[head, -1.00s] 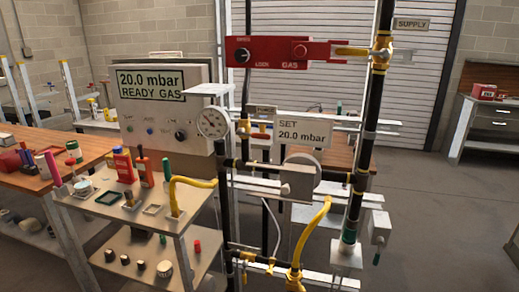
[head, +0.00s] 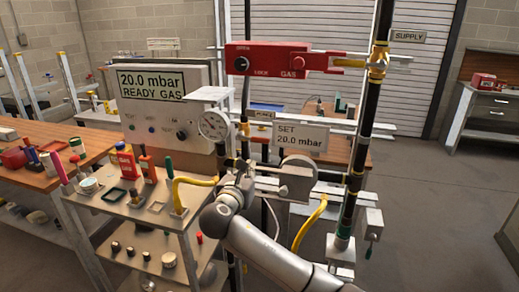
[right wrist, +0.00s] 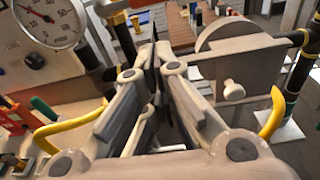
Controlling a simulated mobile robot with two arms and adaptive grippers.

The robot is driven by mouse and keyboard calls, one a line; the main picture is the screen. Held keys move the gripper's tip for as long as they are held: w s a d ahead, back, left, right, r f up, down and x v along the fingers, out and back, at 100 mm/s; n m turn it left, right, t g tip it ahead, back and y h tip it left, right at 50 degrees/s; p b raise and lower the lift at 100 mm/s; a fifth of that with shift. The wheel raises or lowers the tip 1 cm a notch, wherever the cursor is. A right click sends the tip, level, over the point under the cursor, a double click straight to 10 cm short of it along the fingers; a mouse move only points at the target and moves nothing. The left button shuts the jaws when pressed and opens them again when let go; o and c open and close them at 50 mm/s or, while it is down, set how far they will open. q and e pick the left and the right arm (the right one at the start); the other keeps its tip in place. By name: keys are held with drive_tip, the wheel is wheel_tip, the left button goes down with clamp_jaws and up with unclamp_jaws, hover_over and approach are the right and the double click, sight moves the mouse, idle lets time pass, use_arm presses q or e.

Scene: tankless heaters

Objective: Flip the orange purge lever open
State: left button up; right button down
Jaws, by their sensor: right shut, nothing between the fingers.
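The purge label (head: 262,113) is on the pipe rig, right of the round gauge (head: 213,125) in the head view. The orange purge lever is small and hard to make out below that label. In the right wrist view an orange piece (right wrist: 140,18), which looks like the lever, shows just beyond the fingertips; contact cannot be judged. My right gripper (head: 243,172) is in front of the rig, below the label. In the right wrist view its fingers (right wrist: 157,48) are closed together and empty. My left gripper is not in view.
The set-pressure sign (head: 300,138) and round regulator (head: 297,178) are right of my gripper. A yellow hose (head: 195,182) curves close on its left. The red gas lockout bar (head: 280,60) is above. The black supply pipe (head: 368,120) stands at the right.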

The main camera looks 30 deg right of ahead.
sight(252, 138)
drive_tip(key=shift+s+r, duration=0.2)
drive_tip(key=shift+r, duration=0.6)
drive_tip(key=r+p+x, duration=0.1)
drive_tip(key=x, duration=0.9)
drive_tip(key=shift+f+p, duration=0.35)
drive_tip(key=shift+f, duration=0.1)
drive_tip(key=shift+d, duration=0.1)
